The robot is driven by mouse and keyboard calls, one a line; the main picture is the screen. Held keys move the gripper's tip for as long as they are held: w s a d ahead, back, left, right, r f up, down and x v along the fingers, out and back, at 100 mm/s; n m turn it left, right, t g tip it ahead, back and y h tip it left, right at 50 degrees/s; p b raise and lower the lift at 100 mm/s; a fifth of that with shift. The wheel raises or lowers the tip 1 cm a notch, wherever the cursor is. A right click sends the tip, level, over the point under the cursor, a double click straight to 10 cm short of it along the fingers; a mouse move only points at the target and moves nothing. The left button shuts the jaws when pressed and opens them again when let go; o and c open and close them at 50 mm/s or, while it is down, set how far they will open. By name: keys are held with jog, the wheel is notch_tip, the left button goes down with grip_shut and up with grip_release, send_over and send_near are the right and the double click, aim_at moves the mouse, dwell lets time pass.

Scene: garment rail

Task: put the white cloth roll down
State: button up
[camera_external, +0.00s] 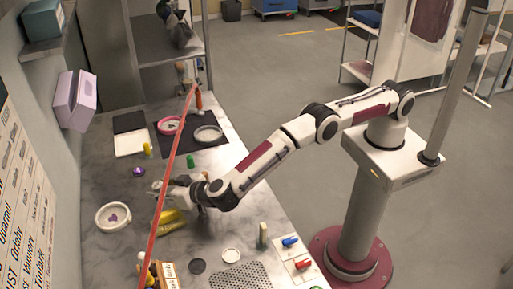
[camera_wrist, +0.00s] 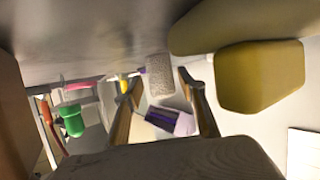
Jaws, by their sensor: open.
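The white cloth roll (camera_wrist: 159,76) shows in the wrist view as a pale, textured, upright shape just beyond and between my fingertips. My gripper (camera_wrist: 160,88) is open, with one finger on each side of the picture's middle. I cannot tell whether the roll touches either finger. In the external view my gripper (camera_external: 172,187) is low over the grey marbled worktop (camera_external: 112,182), behind an orange-red strip. A small pale shape at its tip may be the roll, but it is too small to be sure.
Yellow objects (camera_external: 172,222) lie close in front of my gripper; a large yellow block (camera_wrist: 260,76) fills the wrist view's right. A white bowl (camera_external: 113,216) stands left, a purple item (camera_external: 138,171) behind it, and a green item (camera_external: 190,160) behind my gripper. The orange-red strip (camera_external: 170,165) crosses the worktop.

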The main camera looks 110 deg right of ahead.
jog(key=shift+r+v, duration=0.25)
jog(key=shift+v, duration=5.35)
jog(key=shift+r, duration=0.15)
